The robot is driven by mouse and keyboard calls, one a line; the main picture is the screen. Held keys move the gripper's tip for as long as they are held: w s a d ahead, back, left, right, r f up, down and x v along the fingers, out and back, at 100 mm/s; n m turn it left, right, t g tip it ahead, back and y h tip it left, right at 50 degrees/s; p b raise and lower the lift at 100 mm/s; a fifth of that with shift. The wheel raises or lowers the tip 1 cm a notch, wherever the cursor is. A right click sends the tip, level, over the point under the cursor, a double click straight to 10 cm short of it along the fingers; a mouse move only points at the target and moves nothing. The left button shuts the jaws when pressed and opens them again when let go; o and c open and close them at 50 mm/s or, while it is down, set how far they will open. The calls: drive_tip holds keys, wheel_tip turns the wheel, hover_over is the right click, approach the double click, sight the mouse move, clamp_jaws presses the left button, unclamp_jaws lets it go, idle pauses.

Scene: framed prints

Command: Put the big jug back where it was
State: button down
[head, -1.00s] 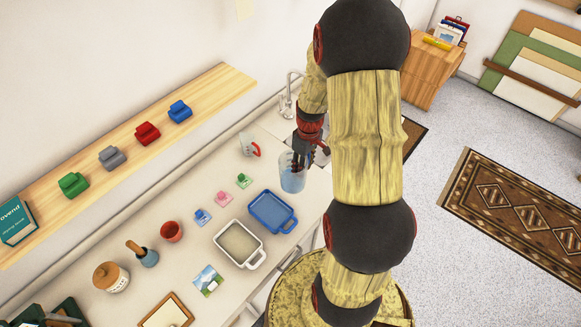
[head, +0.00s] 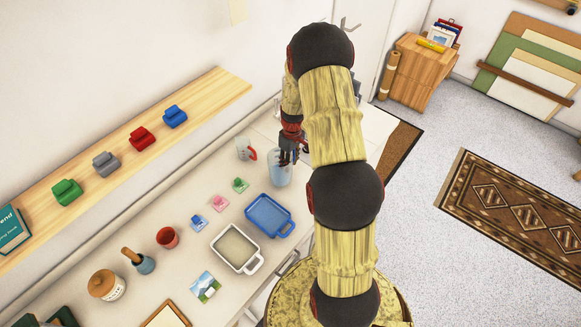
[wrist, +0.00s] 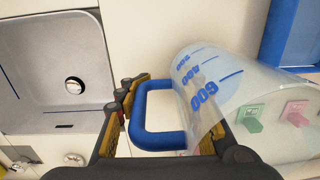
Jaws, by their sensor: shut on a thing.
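The big jug (head: 279,174) is clear, with blue measuring marks and a blue handle (wrist: 143,122). In the head view it is at the counter's far end, beyond the blue tray and right of a smaller jug (head: 245,150) with a red handle. My gripper (head: 291,146) is shut on the big jug's handle, which shows between the fingers in the wrist view. The jug body (wrist: 232,95) extends to the right there. I cannot tell whether its base touches the counter.
A blue tray (head: 288,230) and a white tray (head: 252,268) lie nearer on the counter. Small blue, pink and green pieces (head: 219,203) sit left of them. A sink (wrist: 45,75) is left of the gripper in the wrist view. A wooden shelf (head: 215,95) runs along the wall.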

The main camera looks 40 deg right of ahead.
drive_tip(key=shift+f, duration=1.05)
drive_tip(key=shift+f, duration=0.15)
drive_tip(key=c, duration=1.2)
unclamp_jaws()
